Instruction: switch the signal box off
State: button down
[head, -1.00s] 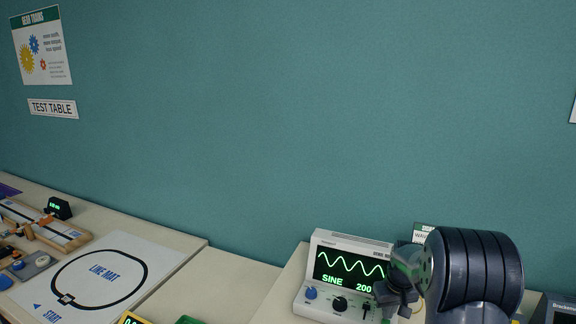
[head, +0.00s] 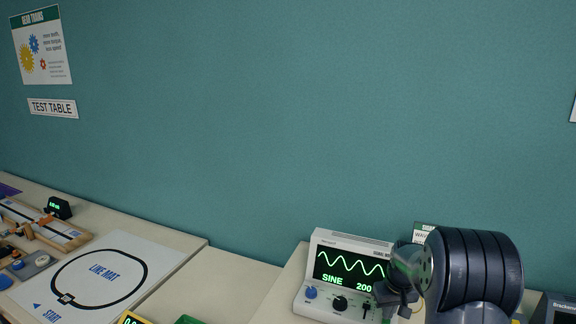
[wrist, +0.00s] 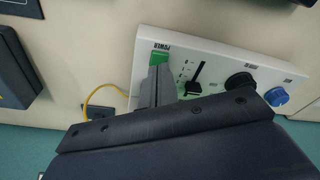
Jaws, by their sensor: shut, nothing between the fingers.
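The signal box (head: 307,290) is a pale box at the front right of the head view. Its screen (head: 347,266) is lit with a green wave and "SINE 200". In the wrist view, the box's panel (wrist: 228,70) shows a green switch (wrist: 158,57) beside the word POWER. My gripper (wrist: 155,82) is shut and empty, its fingertips close to the green switch. I cannot tell whether they touch it. In the head view my arm hides the right end of the box and the switch.
The panel also has a black slider (wrist: 195,78), a black knob (wrist: 240,82) and a blue knob (wrist: 276,96). A yellow cable (wrist: 97,93) runs to the box. A dark device (wrist: 14,75) stands beside it. A line mat (head: 125,253) lies at left.

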aim_at(386, 322)
jog(key=shift+f+b, duration=0.45)
jog(key=shift+f, duration=0.2)
dwell(0.3)
notch_tip(386, 322, up, 10)
jog(key=p, duration=0.6)
dwell(0.6)
jog(key=shift+f, duration=0.15)
notch_tip(386, 322, down, 9)
jog(key=b, duration=0.5)
jog(key=shift+f+b, duration=0.15)
jog(key=shift+b, duration=0.25)
